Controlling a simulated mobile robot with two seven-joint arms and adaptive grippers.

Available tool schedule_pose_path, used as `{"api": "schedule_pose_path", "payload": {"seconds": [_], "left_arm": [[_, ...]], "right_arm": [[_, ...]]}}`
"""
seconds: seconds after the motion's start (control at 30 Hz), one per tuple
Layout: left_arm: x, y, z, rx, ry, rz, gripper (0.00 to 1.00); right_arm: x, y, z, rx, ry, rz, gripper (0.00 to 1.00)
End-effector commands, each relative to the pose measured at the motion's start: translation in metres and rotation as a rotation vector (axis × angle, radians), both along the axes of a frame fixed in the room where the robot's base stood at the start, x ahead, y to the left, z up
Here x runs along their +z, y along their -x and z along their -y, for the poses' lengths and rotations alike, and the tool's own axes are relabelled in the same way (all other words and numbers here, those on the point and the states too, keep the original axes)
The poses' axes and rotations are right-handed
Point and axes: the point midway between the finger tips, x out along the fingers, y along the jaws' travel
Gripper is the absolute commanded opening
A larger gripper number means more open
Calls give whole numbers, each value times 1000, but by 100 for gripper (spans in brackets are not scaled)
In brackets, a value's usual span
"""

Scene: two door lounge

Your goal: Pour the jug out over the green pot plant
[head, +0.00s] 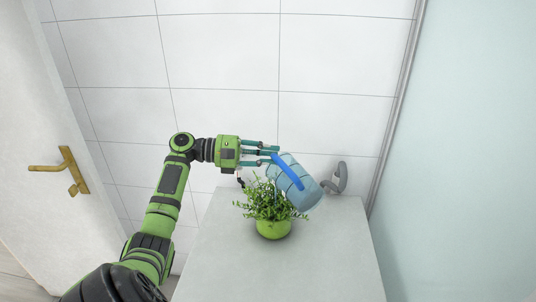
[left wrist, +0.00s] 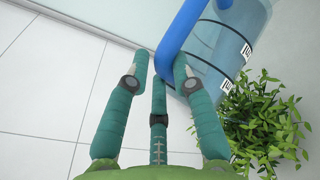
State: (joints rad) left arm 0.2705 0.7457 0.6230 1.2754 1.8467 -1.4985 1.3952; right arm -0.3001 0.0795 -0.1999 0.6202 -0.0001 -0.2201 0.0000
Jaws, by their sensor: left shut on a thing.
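The jug (head: 305,194) is pale translucent blue with a bright blue handle (head: 287,170). It is tilted, just above and to the right of the leaves of the green pot plant (head: 266,204). The plant stands upright in a lime green pot (head: 273,229) on the table. My left gripper (head: 277,152) reaches in from the left and is shut on the jug's handle. In the left wrist view the fingers (left wrist: 160,72) are around the blue handle (left wrist: 180,40), and the leaves (left wrist: 255,120) lie below right of the jug (left wrist: 225,40). No water shows. My right gripper is out of view.
The pale table (head: 300,268) is bare in front of the pot. A grey curved ornament (head: 338,180) stands behind, right of the jug. A tiled wall (head: 220,60) is close behind. A white door with a brass handle (head: 72,172) is at left, a pale glassy panel (head: 470,150) at right.

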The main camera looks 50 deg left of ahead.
Motion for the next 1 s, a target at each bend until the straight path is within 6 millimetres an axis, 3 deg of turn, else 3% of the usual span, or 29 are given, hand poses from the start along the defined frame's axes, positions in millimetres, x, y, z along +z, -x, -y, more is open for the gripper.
{"api": "schedule_pose_path", "payload": {"seconds": [0.57, 1.0], "left_arm": [[1, 0, -1, 1, 6, 2, 0], [-8, -3, -13, -2, 109, -20, 0]], "right_arm": [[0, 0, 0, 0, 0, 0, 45], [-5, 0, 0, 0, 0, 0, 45]]}}
